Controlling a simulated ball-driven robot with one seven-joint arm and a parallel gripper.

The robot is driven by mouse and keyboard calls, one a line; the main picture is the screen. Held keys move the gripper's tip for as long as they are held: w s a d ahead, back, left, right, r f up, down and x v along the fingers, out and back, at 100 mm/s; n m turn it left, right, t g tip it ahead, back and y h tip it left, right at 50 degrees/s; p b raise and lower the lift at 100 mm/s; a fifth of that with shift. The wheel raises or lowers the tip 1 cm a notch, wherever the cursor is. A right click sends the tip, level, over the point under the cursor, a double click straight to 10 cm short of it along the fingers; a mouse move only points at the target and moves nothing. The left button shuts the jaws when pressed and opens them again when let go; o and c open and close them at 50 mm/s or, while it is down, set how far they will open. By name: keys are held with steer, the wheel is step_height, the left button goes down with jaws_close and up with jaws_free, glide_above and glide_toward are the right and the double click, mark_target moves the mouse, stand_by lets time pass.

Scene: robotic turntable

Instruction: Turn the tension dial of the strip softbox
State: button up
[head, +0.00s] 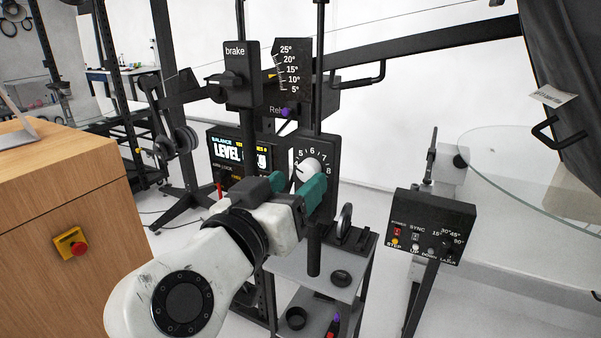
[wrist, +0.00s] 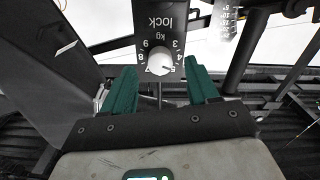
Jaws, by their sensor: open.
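The tension dial is a white round knob (head: 309,169) on a black plate with a numbered scale, beyond my gripper in the head view. In the wrist view the knob (wrist: 160,63) shows upside down, under the words "lock" and "kg". My gripper (head: 297,186) is open, with two teal fingers. In the wrist view its fingertips (wrist: 162,78) stand either side of the knob's line, with the knob between and just beyond them. No contact is visible. The knob's exact pointer setting is too small to read. A black fabric panel (head: 573,75), perhaps the softbox, hangs at upper right.
A brake box (head: 241,75) and a degree scale (head: 293,70) sit above the dial. A lit display (head: 238,152) is left of it. A switch box (head: 434,226) stands right, a wooden cabinet (head: 55,190) left. A small shelf (head: 320,272) is below.

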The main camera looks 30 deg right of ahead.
mark_target(308, 171)
steer(key=shift+x, duration=1.3)
steer(key=c, duration=1)
steer(key=shift+f+m+b, duration=0.3)
steer(key=shift+m+b, duration=0.1)
steer(key=shift+b, duration=0.5)
steer(key=shift+c, duration=0.2)
steer(key=shift+m+b, duration=0.6)
steer(key=shift+b, duration=0.65)
steer(key=shift+m+b, duration=0.7)
steer(key=shift+b, duration=0.35)
steer(key=shift+r+m+b, duration=0.3)
steer(key=shift+m+b, duration=0.2)
steer(key=shift+b, duration=0.05)
steer(key=o, duration=1)
